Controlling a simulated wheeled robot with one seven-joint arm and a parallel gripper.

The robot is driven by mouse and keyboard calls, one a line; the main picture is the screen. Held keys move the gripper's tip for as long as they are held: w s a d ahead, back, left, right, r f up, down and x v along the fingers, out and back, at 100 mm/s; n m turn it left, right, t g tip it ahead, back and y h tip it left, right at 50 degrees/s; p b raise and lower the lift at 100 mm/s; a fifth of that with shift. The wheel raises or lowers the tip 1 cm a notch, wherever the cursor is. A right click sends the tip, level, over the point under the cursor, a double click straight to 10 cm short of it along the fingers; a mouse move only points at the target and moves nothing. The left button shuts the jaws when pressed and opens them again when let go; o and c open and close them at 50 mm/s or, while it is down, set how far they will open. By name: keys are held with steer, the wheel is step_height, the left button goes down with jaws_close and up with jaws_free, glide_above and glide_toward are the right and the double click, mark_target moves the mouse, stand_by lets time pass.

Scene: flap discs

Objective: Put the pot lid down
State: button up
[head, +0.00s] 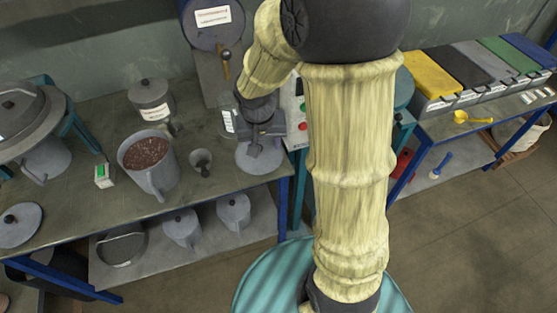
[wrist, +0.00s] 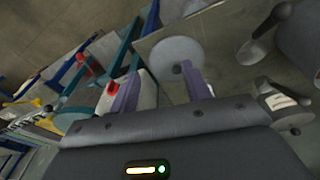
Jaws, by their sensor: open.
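A round grey pot lid (head: 262,160) with a small knob lies flat at the right end of the workbench, by its edge. It also shows in the wrist view (wrist: 172,48), beyond my fingertips. My gripper (head: 256,143) is just above the lid, pointing down. In the wrist view my gripper (wrist: 162,72) has its two fingers spread, with the right finger beside the knob and nothing clamped between them. The gripper hides part of the lid in the head view; I cannot tell whether a finger touches the knob.
Another lid (head: 20,225) lies at far left. A control box with buttons (head: 299,115) is close right of my gripper.

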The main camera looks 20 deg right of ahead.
steer(key=s+d+r+n+t+y, duration=0.1)
steer(key=s+n, duration=0.1)
steer(key=s, duration=0.6)
steer(key=shift+s+d+r+n, duration=0.15)
steer(key=shift+s+r+n, duration=0.15)
steer(key=shift+s, duration=0.1)
